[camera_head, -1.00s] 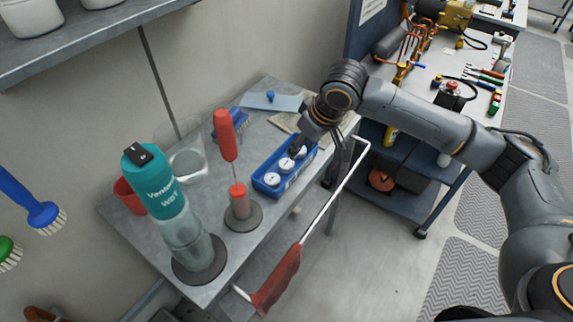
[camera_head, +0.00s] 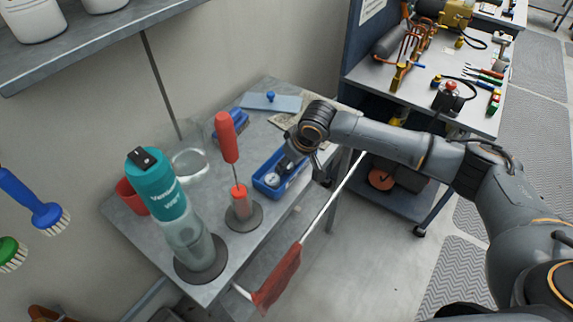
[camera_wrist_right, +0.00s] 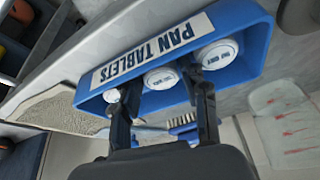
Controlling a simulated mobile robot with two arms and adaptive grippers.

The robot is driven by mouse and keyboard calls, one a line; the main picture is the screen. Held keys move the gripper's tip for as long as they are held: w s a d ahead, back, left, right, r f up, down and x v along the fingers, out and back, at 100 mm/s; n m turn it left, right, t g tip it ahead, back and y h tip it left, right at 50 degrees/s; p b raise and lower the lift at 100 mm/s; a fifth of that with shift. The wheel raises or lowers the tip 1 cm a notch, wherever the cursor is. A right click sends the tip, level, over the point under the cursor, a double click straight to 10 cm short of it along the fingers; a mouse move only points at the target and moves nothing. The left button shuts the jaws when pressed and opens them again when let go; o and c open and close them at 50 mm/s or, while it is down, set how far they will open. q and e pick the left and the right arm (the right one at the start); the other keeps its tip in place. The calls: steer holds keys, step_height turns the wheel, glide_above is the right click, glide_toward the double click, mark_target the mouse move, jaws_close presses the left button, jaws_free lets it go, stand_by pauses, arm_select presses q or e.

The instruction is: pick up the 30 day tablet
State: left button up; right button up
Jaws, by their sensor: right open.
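A blue tray (camera_head: 262,187) labelled "PAN TABLETS" (camera_wrist_right: 150,48) sits near the edge of the grey table. In the right wrist view it holds three white round tablet containers: one at the right (camera_wrist_right: 216,53), one in the middle (camera_wrist_right: 160,77) and one at the left (camera_wrist_right: 112,96). Their lid print is too small to tell which is the 30 day one. My right gripper (camera_wrist_right: 164,92) is open, its fingers on either side of the middle container, apparently not gripping it. In the head view the gripper (camera_head: 292,152) covers part of the tray; one container (camera_head: 272,180) shows. My left gripper is out of view.
A red-handled tool (camera_head: 228,138) stands upright beside the tray, near a teal-capped bottle (camera_head: 178,215). A clear jar (camera_head: 188,163), a blue brush (camera_head: 232,122) and a pale blue board (camera_head: 272,103) lie behind.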

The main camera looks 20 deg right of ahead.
steer(key=shift+c, duration=0.5)
steer(key=c, duration=0.6)
steer(key=shift+r, duration=0.15)
